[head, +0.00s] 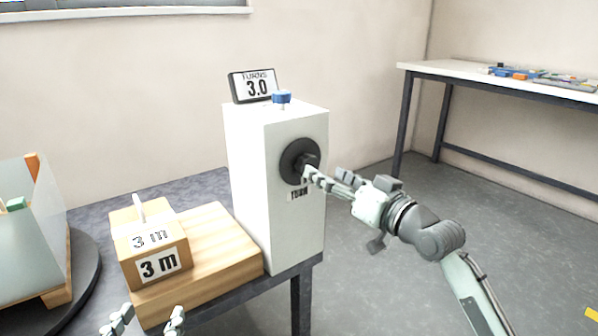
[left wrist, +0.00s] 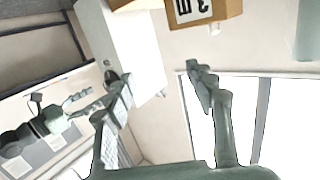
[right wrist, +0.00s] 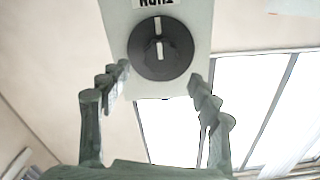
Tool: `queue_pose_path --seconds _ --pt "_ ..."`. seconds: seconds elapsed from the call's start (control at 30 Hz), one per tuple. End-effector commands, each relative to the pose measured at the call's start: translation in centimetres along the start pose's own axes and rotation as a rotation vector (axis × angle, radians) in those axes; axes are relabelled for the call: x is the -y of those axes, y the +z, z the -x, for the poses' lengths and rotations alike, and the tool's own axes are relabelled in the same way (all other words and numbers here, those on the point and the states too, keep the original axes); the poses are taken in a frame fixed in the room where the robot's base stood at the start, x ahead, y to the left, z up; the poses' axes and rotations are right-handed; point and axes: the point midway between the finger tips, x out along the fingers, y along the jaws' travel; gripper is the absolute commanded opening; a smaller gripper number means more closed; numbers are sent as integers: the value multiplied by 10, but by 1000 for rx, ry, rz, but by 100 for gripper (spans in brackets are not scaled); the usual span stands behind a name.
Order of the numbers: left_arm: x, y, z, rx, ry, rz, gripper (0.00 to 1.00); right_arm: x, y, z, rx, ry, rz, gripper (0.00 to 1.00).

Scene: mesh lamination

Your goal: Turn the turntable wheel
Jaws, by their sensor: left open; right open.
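The black round knob (head: 297,160) is on the side of a white box (head: 262,200), above a label reading TURN. In the right wrist view the knob (right wrist: 160,48) shows a raised grip bar and a white mark, pointing along the picture's vertical. My right gripper (head: 325,178) is open at the knob in the head view; in the right wrist view its fingers (right wrist: 160,85) are spread below and to either side of the knob, with nothing between them. A display (head: 253,86) on the box reads TURNS 3.0. A dark round turntable (head: 85,285) is at the left. My left gripper (head: 145,320) is open and empty at the bottom edge.
A wooden block (head: 225,245) carries a cardboard box marked 3 m (head: 150,245). A blue knob (head: 281,97) sits on the white box. A clear-walled holder (head: 35,230) stands on the turntable. A second table (head: 490,80) is at the back right.

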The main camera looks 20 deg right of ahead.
Motion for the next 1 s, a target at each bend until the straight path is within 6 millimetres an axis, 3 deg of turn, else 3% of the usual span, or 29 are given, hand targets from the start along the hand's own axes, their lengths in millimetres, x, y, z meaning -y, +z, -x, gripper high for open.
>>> queue_pose_path --seconds 0.4,0.77,1.0 --pt "-4 -9 0 -44 8 6 55 0 2 -61 3 2 -1 63" --pt "-4 -10 0 -52 9 7 55 0 2 -68 5 2 1 63" --pt "-4 -11 0 -52 10 7 55 0 2 -68 6 2 1 35"
